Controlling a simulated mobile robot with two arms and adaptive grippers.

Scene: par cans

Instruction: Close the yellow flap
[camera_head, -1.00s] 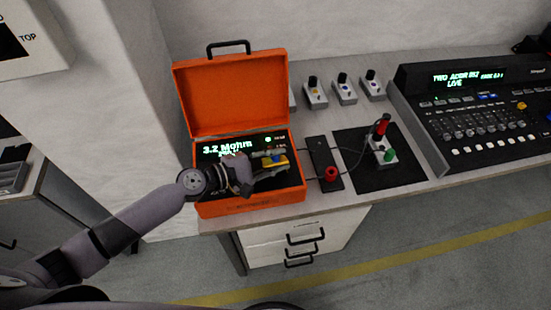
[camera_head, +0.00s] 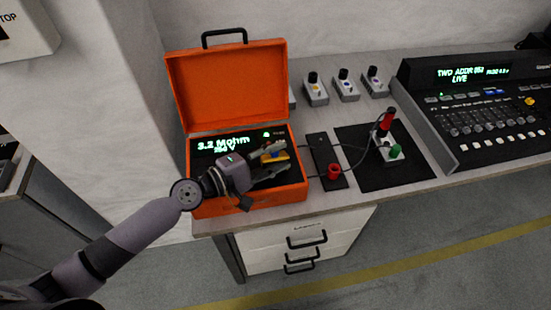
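The yellow flap (camera_head: 281,156) is a small yellow part inside the open orange case (camera_head: 300,192) on the bench, near the right side of the case's panel. A small blue part shows beside it. Whether the flap is raised or flat is too small to tell. My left gripper (camera_head: 282,157) reaches into the case from the left, its fingers apart, one above and one below the flap in the picture. It hides part of the panel. I cannot tell whether a finger touches the flap. My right gripper is not in view.
The case's orange lid (camera_head: 228,88) stands open behind. A lit display (camera_head: 222,145) reads 3.2 Mohm. To the right are a black strip with a red button (camera_head: 334,171), a black mat (camera_head: 400,172) with a wired grey box, several small switch boxes and a lighting console (camera_head: 480,110).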

